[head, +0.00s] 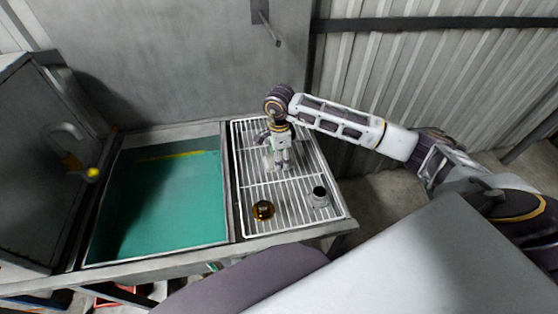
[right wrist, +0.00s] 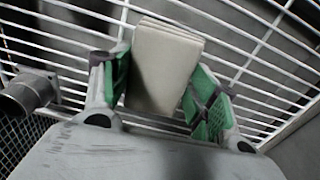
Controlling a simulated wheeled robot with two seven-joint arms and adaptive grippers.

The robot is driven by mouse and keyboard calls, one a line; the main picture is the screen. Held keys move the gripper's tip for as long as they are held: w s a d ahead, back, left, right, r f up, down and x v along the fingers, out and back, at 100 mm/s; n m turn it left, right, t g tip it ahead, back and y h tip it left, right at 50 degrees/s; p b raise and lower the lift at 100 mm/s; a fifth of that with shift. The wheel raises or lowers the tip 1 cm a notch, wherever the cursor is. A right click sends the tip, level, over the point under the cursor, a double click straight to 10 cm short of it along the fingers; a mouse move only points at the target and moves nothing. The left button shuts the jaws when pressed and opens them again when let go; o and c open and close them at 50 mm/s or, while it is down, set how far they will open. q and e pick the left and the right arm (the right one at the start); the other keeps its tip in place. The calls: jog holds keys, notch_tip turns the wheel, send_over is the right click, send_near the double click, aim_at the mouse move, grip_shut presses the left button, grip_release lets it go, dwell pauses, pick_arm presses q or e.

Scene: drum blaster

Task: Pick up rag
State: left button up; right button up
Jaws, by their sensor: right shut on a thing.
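The rag (right wrist: 163,65) is a pale, folded, block-like cloth in the right wrist view. It is between the green-padded fingers of my right gripper (right wrist: 160,85), which is shut on it. A white wire rack lies behind the rag in that view. In the head view my right gripper (head: 283,160) points down over the far part of the rack, and a small pale bit of the rag (head: 268,162) shows beside it. Most of the rag is hidden there. My left gripper is not in view.
The white wire rack (head: 290,194) holds an amber round part (head: 263,210) and a dark-topped metal part (head: 320,197) near its front. A teal-lined basin (head: 165,200) is left of it, with an open lid (head: 45,170). A corrugated wall (head: 420,85) stands behind.

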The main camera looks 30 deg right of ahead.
notch_tip(320, 180, up, 8)
jog(key=shift+f+b, duration=0.25)
jog(key=shift+b, duration=0.15)
jog(key=shift+r, duration=0.3)
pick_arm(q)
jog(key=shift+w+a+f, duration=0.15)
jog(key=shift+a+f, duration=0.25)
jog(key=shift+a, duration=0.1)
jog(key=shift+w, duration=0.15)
pick_arm(e)
jog(key=shift+o, duration=1.1)
jog(key=shift+c, duration=1)
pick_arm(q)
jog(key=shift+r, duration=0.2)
pick_arm(e)
jog(key=shift+s, duration=0.1)
